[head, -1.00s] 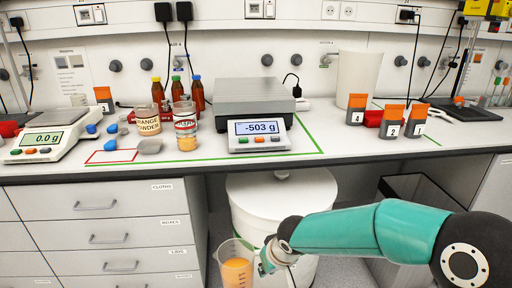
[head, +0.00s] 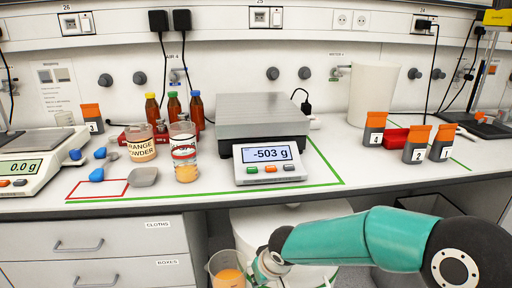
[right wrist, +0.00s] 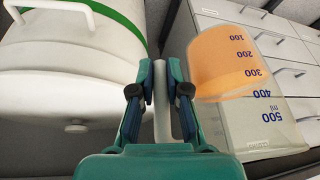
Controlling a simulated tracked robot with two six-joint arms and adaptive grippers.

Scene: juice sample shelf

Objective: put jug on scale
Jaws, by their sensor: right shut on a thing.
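The jug (head: 226,270) is a clear measuring jug with orange liquid, low at the bottom edge of the head view, in front of the bench and below its top. My right gripper (head: 262,266) is shut on its handle. In the right wrist view the handle (right wrist: 162,112) stands between the fingers (right wrist: 160,92), and the jug body (right wrist: 236,70) shows blue volume marks. The grey scale (head: 262,125) on the bench has an empty platform and reads -503 g. My left gripper is not in view.
A second scale (head: 32,168) at the left reads 0.0 g. Jars (head: 184,160) and brown bottles stand left of the grey scale. Orange-lidded containers (head: 416,145) and a white bin (head: 374,95) stand to its right. A white drum (head: 310,218) is under the bench.

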